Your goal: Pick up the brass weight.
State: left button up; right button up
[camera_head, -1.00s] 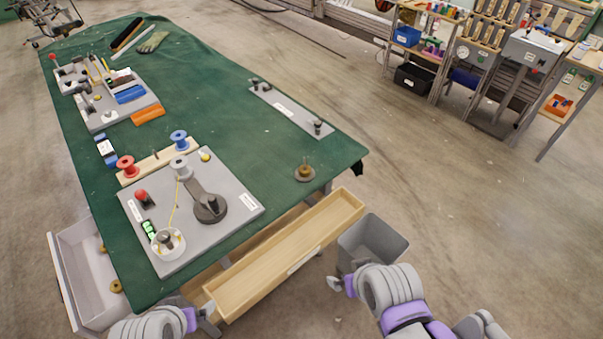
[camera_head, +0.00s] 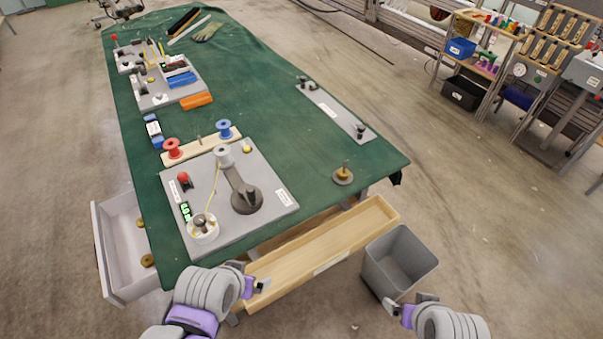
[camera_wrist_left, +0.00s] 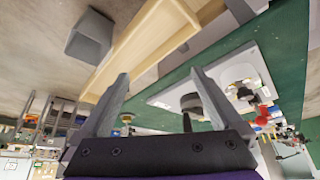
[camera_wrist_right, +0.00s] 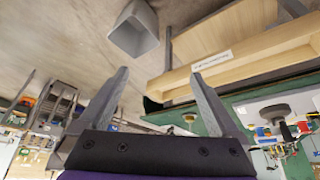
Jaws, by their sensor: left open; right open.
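A brass weight (camera_head: 343,176) with a thin upright stem stands on the green table (camera_head: 290,150) near its right front corner. It also shows small in the left wrist view (camera_wrist_left: 126,118) and the right wrist view (camera_wrist_right: 189,117). My left gripper (camera_head: 262,287) is open and empty by the front of the wooden drawer, short of the weight. My right gripper (camera_head: 390,306) is open and empty near the grey bin, below and in front of the weight. More brass pieces (camera_head: 147,260) lie in the grey drawer at the left.
A grey plate with a spool device (camera_head: 270,190) lies left of the weight. A long grey plate (camera_head: 335,108) lies behind it. The table around the weight is clear.

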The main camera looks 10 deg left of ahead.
aim_at(139, 224)
jog(key=u, duration=1.9)
jog(key=k+z, duration=0.1)
jog(key=k, duration=0.5)
jog(key=k+l+z, duration=0.15)
jog(key=k, duration=0.45)
jog(key=z, duration=1.7)
jog(key=j+z, duration=0.5)
jog(key=j, duration=2.5)
jog(key=k, duration=0.05)
